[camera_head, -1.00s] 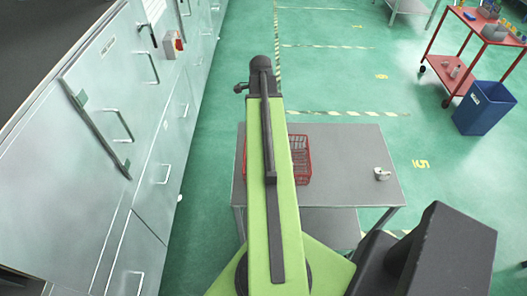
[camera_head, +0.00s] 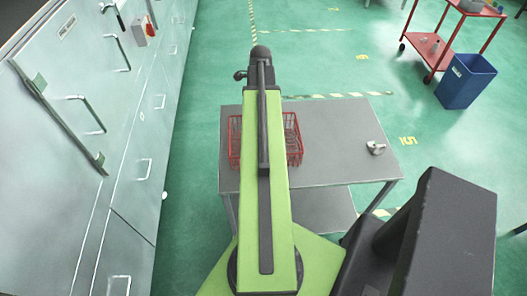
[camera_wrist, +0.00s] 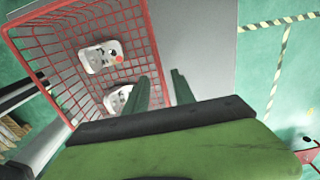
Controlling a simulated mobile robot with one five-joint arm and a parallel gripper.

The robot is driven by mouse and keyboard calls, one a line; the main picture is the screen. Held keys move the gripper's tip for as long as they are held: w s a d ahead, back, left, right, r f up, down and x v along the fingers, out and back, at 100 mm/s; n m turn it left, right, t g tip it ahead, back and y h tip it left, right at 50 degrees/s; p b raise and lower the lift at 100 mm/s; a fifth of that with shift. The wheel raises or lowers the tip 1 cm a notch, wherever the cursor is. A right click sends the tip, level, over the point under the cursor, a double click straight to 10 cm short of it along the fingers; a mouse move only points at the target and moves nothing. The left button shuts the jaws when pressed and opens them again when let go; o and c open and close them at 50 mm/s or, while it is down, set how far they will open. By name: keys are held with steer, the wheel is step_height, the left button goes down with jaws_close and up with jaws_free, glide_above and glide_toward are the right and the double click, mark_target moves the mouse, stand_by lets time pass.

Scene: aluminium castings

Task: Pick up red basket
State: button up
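The red wire basket (camera_head: 297,146) stands on the grey table, partly hidden behind my green arm in the head view. The wrist view shows the basket (camera_wrist: 40,62) from above at close range, with white castings (camera_wrist: 100,57) lying inside. My gripper (camera_wrist: 163,90) is at the basket's right wall in the wrist view. Its two dark green fingers are apart with a gap between them. One finger appears on the inner side of the rim and the other on the outer side; contact cannot be told. The head view hides the fingers behind the arm.
The grey table (camera_head: 335,150) has free room right of the basket, with a small metal casting (camera_head: 376,148) near its right edge. Grey cabinets (camera_head: 110,130) run along the left. A blue bin (camera_head: 466,82) and a red cart (camera_head: 428,48) stand at the back right.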

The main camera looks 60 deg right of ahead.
steer(key=f+b, duration=0.3)
steer(key=f, duration=0.1)
steer(key=f+b, duration=0.3)
steer(key=shift+d+f, duration=0.2)
steer(key=shift+f, duration=0.2)
steer(key=shift+r, duration=0.15)
jaws_close()
stand_by(0.9)
